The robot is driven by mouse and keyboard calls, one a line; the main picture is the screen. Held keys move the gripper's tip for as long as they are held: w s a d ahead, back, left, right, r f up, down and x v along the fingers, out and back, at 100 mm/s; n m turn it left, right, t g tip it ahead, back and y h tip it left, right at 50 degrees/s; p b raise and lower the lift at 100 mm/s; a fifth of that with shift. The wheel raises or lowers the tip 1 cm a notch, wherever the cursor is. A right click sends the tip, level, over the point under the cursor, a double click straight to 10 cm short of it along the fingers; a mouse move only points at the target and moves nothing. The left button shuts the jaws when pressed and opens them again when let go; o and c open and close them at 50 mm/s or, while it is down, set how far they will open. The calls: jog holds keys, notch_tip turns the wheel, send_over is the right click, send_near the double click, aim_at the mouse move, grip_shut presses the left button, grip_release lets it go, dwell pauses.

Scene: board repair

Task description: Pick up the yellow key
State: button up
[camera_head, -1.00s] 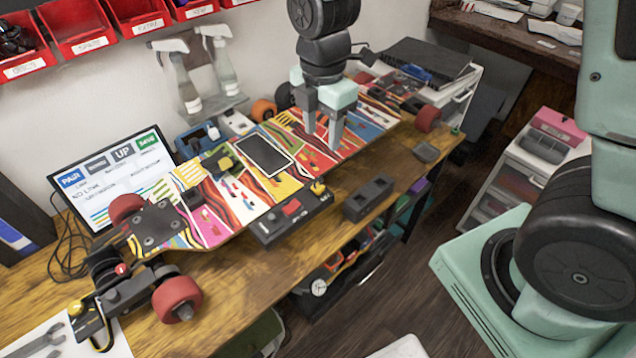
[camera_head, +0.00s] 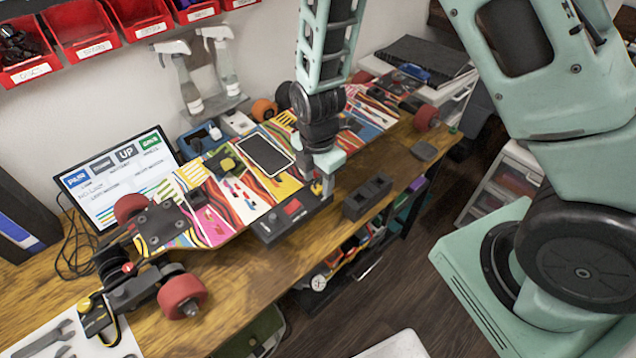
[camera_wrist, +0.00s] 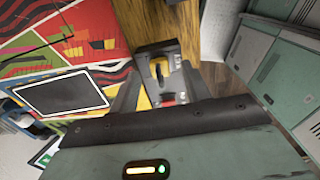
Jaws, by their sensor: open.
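The yellow key (camera_wrist: 160,69) shows in the wrist view at the dark control box, between my two fingers. The black control box (camera_head: 283,222) with a red part lies at the board's front edge in the head view. My gripper (camera_head: 324,188) is open and points down over the right end of this box. In the wrist view my gripper (camera_wrist: 158,88) has one finger on each side of the key. I cannot tell whether the fingers touch it. In the head view the gripper mostly hides the key.
A colourful skateboard deck (camera_head: 225,215) lies along the wooden bench, with a dark phone-like device (camera_head: 265,154) on it. A dark two-slot block (camera_head: 367,197) stands close to the right of my gripper. A monitor (camera_head: 118,180) and spray bottles (camera_head: 180,82) stand behind.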

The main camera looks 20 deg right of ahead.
aim_at(318, 178)
jog(key=shift+f, duration=0.6)
grip_shut()
jog(key=shift+r, duration=0.1)
notch_tip(318, 178, up, 10)
jog(key=shift+f+b, duration=0.1)
jog(key=shift+b, duration=0.55)
